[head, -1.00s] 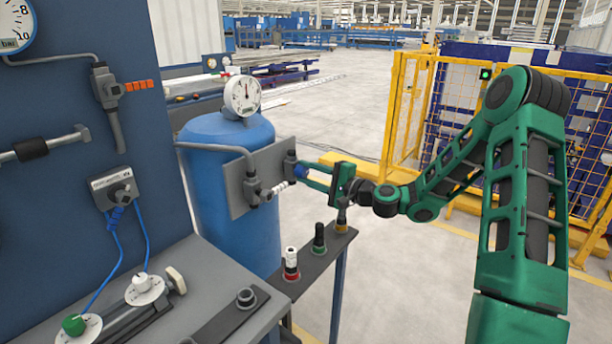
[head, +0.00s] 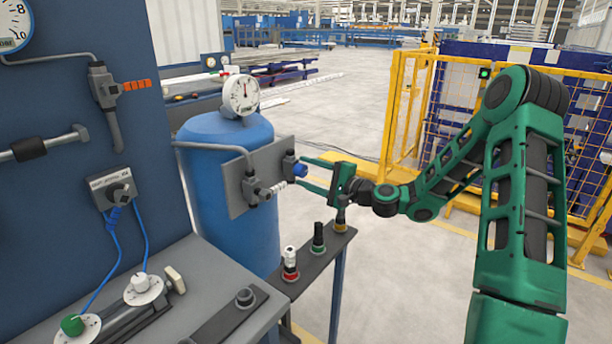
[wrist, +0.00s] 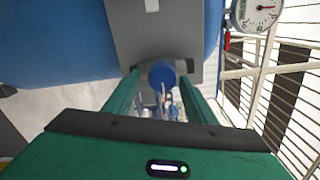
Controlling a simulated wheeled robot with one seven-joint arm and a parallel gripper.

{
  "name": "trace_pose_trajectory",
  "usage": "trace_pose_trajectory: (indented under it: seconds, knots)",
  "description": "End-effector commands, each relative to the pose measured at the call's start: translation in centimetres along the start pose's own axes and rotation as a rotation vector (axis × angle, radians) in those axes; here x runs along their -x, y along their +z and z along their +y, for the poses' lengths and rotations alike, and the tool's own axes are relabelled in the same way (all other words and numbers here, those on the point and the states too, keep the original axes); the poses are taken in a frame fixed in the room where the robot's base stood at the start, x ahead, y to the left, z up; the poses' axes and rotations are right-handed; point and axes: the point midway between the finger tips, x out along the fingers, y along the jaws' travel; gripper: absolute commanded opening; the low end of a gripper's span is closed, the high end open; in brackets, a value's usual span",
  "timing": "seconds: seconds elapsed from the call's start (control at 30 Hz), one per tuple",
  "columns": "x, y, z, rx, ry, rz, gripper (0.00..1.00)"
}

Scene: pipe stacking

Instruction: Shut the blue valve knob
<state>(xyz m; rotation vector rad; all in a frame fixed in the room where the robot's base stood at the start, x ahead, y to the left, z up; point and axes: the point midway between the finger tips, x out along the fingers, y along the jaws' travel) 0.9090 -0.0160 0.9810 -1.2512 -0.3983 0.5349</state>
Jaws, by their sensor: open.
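The blue valve knob (head: 300,170) sits on a dark valve body at the right side of a grey plate (head: 240,199) on the blue tank (head: 212,215). My gripper (head: 303,171) is open, with its two green fingers pointing left toward the plate, their tips around the knob. In the wrist view the blue knob (wrist: 162,73) shows between the fingertips of my gripper (wrist: 161,76), with a gap visible on either side. The knob's far side is hidden.
A pressure gauge (head: 241,95) tops the tank. A yellow fence (head: 400,110) is behind my arm.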

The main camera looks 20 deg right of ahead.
Motion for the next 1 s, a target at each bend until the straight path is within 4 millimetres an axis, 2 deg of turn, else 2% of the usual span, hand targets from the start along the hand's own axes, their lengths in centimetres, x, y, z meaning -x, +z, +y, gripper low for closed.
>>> trace_pose_trajectory:
  seconds: [0.13,0.23,0.7,0.83,1.0]
  knots:
    - [0.3,0.1,-0.1,-0.001,-0.001,-0.002,0.50]
    - [1.3,0.1,0.0,-0.002,0.000,-0.001,0.50]
    - [9.3,-0.2,0.1,-0.001,0.001,0.003,0.50]
    - [10.3,-0.1,0.1,-0.002,0.001,0.002,0.50]
    - [10.7,-0.1,0.1,-0.001,0.001,0.000,0.50]
